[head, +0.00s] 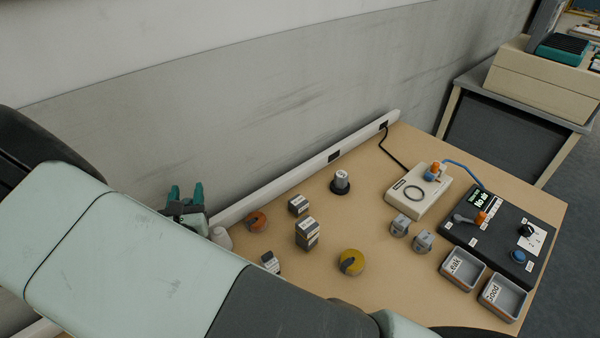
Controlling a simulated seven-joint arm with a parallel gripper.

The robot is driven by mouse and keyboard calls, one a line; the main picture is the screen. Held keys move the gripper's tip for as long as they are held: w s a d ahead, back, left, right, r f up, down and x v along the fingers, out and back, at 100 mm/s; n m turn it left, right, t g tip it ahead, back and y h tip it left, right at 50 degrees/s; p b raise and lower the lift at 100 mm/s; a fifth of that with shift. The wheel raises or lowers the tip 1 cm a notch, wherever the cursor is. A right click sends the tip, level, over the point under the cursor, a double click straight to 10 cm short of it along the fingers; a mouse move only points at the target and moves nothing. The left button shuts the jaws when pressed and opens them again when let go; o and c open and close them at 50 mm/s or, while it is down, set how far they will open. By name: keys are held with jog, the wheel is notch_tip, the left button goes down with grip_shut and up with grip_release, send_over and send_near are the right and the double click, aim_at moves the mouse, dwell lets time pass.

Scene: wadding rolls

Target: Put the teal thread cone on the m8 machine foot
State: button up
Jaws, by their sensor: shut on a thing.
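No teal thread cone is clearly visible. A dark round-based piece with a labelled grey top (341,182) stands upright near the wall; its label is too small to read, so I cannot tell whether it is the m8 machine foot. Two grey labelled pieces (400,225) (422,241) stand right of the middle.
At the right are a beige box (415,198), a black control panel (497,237) and two grey trays (463,272) (502,298). Bare tabletop lies between them.

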jog(key=w+d+r+m+h, duration=0.2)
jog(key=w+d+m+h, duration=0.3)
jog(key=w+d, duration=1)
jog(key=m+g+h, duration=0.1)
jog(key=m+h, duration=0.2)
jog(key=h, duration=0.5)
send_over(344, 171)
notch_tip(344, 171, down, 3)
jog(key=shift+w+f, duration=0.1)
jog(key=shift+f, duration=1.75)
jog(key=shift+f, duration=0.2)
jog(key=o, duration=1.1)
jog(key=shift+r, duration=0.1)
